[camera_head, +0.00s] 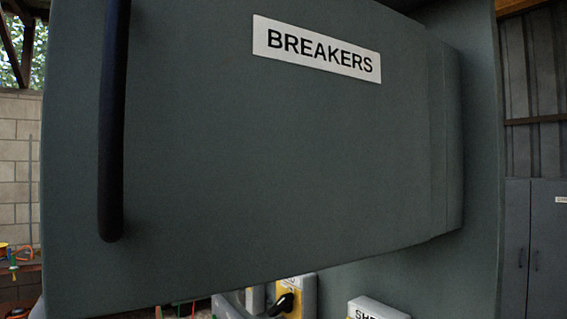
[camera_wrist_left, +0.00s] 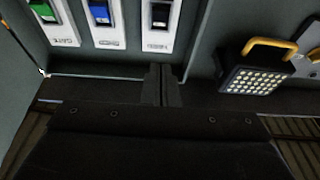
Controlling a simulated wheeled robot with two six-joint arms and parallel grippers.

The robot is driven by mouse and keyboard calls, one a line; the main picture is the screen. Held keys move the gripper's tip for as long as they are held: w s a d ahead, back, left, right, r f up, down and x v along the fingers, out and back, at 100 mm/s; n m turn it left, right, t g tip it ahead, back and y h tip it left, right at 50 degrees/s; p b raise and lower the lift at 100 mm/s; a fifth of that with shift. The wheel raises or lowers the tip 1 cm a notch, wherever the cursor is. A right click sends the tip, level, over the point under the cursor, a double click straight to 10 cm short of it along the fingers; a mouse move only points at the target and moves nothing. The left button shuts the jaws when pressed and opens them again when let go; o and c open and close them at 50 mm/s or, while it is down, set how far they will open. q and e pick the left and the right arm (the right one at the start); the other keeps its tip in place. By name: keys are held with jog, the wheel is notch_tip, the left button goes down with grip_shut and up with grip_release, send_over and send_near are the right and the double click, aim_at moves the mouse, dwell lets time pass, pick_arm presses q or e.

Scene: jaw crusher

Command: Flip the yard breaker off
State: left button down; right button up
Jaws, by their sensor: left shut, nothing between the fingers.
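In the left wrist view three breakers show on white plates: one with a green switch (camera_wrist_left: 42,10), one with a blue switch (camera_wrist_left: 100,12) and one with a black switch (camera_wrist_left: 160,14). In the head view the grey door marked BREAKERS (camera_head: 270,170) hides the breakers and my left gripper. My right gripper is in neither view.
A black bar handle (camera_head: 112,120) runs down the door's left side. Below the door are a black rotary knob (camera_head: 284,304) and a partly cut-off label plate (camera_head: 376,308). A lamp with a yellow handle (camera_wrist_left: 255,78) is right of the gripper in the wrist view.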

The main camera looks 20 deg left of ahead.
pick_arm(q)
jog(key=f+p+x, duration=0.2)
jog(key=p+x, duration=0.6)
jog(key=x, duration=0.4)
jog(key=shift+w+d+f, duration=0.2)
jog(key=shift+w+d, duration=0.3)
jog(key=shift+w, duration=0.1)
jog(key=shift+w+d+f+t+h+b, duration=0.25)
jog(key=shift+t+h+b, duration=0.15)
jog(key=shift+b, duration=0.6)
